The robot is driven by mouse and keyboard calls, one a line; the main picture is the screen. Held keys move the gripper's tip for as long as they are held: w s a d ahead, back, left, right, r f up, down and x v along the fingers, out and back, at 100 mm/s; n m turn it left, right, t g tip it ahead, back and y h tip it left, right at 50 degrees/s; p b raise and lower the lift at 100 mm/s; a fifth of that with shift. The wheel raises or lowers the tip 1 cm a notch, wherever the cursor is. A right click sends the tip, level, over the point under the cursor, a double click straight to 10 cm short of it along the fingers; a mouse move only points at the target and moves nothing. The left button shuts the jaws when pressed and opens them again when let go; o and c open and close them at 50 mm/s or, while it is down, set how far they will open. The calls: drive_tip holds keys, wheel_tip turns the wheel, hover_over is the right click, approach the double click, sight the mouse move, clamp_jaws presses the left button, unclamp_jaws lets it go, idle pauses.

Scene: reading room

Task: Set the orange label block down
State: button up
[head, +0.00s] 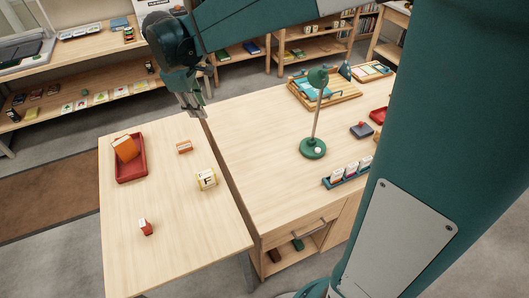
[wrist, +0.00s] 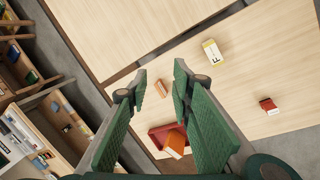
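A small orange block with a pale label band (head: 184,147) rests on the light wood side table (head: 190,235). In the wrist view the small orange block (wrist: 159,88) shows between my fingertips, well below them. A larger orange block (head: 126,148) leans tilted in the red tray (head: 132,178), which also shows in the wrist view (wrist: 157,132). I cannot tell for sure which one the task names. My gripper (head: 191,106) is open and empty, high above the table's far right edge; its fingers stand apart in the wrist view (wrist: 160,82).
A yellow and white block marked F (head: 206,180) and a red block with a white part (head: 145,227) stand on the side table. The larger desk to the right bears a green lamp (head: 313,148) and a card rack (head: 347,176).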

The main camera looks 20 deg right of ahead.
drive_tip(key=s+d+r+m+t+y, duration=0.1)
drive_tip(key=s+d+r+m, duration=0.15)
drive_tip(key=s, duration=0.45)
drive_tip(key=s+d+r+m+t, duration=0.1)
drive_tip(key=s+d+r+m, duration=0.1)
drive_tip(key=s+d, duration=0.35)
drive_tip(key=s+d+f+m+t, duration=0.1)
drive_tip(key=s+m, duration=0.2)
drive_tip(key=s, duration=0.5)
drive_tip(key=s+d+f+m+t+y, duration=0.1)
drive_tip(key=s+m, duration=0.3)
drive_tip(key=s, duration=0.4)
drive_tip(key=shift+s+d+f+t, duration=0.3)
drive_tip(key=shift+f+t, duration=0.2)
drive_tip(key=shift+f, duration=0.15)
